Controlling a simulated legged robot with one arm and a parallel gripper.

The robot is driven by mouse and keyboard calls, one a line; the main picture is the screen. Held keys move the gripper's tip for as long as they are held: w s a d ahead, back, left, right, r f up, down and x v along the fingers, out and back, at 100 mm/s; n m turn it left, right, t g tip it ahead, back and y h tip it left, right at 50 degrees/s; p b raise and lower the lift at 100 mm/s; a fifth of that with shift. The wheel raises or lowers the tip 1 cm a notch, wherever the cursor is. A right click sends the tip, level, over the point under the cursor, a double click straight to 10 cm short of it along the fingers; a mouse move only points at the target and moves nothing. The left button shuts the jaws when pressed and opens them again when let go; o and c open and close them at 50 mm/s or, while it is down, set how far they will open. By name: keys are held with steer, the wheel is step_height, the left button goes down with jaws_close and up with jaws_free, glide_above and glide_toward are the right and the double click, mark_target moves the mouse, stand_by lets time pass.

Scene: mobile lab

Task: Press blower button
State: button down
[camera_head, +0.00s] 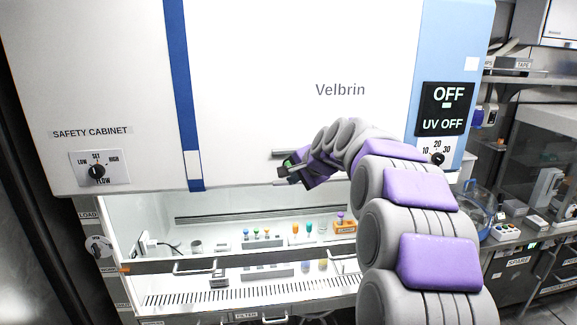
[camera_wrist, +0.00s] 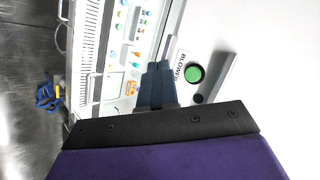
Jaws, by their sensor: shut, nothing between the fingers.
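The blower button is a round green button (camera_wrist: 194,73) beside the "BLOWER" label (camera_wrist: 179,66) in the wrist view. My gripper (camera_wrist: 157,67) is shut, with its dark fingertips to the left of the button in that view. The fingertips look apart from the button, but I cannot judge the depth. In the head view my gripper (camera_head: 284,171) is in front of the safety cabinet's (camera_head: 260,90) lower front, pointing left. A small green patch shows there at the gripper, and I cannot tell whether it is the button.
The cabinet's opening below holds racks of coloured tubes (camera_head: 262,240). A display (camera_head: 446,109) reads "OFF" and "UV OFF", with a dial (camera_head: 437,158) under it. A flow knob (camera_head: 97,171) is at left. A blue object (camera_wrist: 47,96) lies at left in the wrist view.

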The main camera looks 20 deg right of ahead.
steer(key=shift+w+d+p, duration=0.25)
steer(key=shift+w+p, duration=0.1)
steer(key=shift+w, duration=0.5)
steer(key=shift+w+d+p, duration=0.3)
steer(key=shift+w+p, duration=0.05)
steer(key=shift+w, duration=0.5)
steer(key=shift+w+d+p, duration=0.25)
steer(key=shift+w+p, duration=0.1)
steer(key=shift+w, duration=0.5)
steer(key=shift+w+d+r+p, duration=0.15)
steer(key=shift+w+d+p, duration=0.05)
steer(key=shift+w+p, duration=0.65)
stand_by(0.8)
steer(key=shift+s, duration=0.1)
steer(key=shift+s+a, duration=0.25)
steer(key=shift+s, duration=0.55)
steer(key=s, duration=0.2)
steer(key=s+a+b, duration=0.1)
steer(key=s, duration=0.1)
steer(key=shift+s+a, duration=0.2)
steer(key=shift+s, duration=0.2)
steer(key=shift+b, duration=0.3)
stand_by(0.5)
